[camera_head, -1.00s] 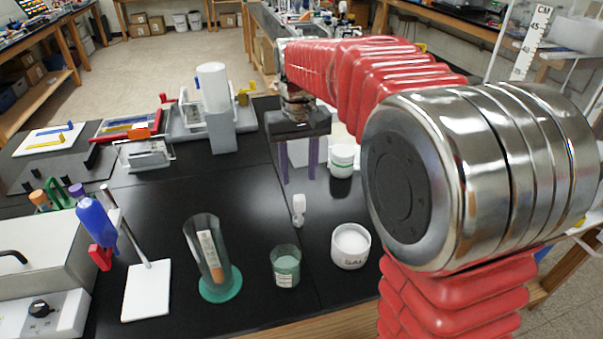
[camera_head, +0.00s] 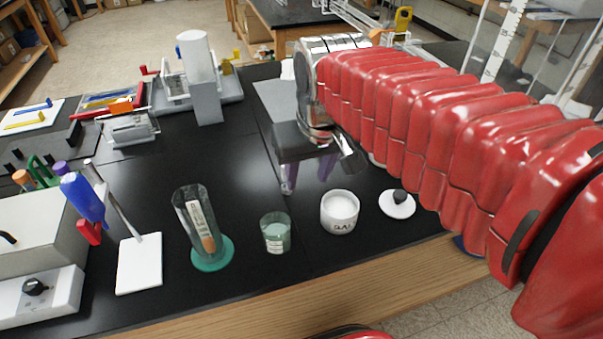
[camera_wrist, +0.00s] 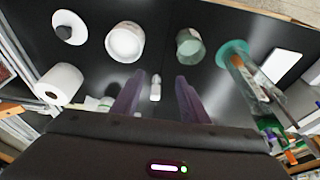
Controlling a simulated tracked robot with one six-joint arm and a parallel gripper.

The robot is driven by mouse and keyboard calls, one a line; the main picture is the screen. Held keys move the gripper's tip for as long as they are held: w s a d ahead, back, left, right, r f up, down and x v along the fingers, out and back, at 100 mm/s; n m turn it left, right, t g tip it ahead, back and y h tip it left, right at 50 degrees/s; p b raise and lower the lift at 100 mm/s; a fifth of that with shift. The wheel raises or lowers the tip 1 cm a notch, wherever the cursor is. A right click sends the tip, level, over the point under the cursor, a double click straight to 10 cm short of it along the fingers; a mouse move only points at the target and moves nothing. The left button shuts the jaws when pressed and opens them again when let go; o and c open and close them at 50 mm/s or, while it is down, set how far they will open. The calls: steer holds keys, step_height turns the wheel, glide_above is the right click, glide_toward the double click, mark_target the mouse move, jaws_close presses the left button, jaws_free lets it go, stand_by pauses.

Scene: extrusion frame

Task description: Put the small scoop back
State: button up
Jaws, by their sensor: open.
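The small white scoop (camera_wrist: 155,90) shows in the wrist view between the fingertips of my gripper (camera_wrist: 160,84). In the head view my gripper (camera_head: 307,178) points down over the bench behind the jars, its purple fingers apart. The scoop cannot be made out there. I cannot tell how high the fingertips are above it. A white jar of white powder (camera_head: 340,212), with partly readable lettering, stands open in front of my gripper. It shows in the wrist view (camera_wrist: 125,42) too.
A small greenish glass container (camera_head: 275,233) stands left of the jar, and a tall clear cylinder on a green base (camera_head: 212,254) further left. A white lid with a black knob (camera_head: 398,204) lies right of the jar.

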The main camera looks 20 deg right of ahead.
steer(key=s+f+t, duration=0.2)
steer(key=s+f, duration=0.1)
steer(key=s, duration=0.5)
steer(key=shift+s+f, duration=0.15)
steer(key=shift+f, duration=0.2)
steer(key=shift+c, duration=0.5)
steer(key=shift+c, duration=0.6)
steer(key=shift+s, duration=0.1)
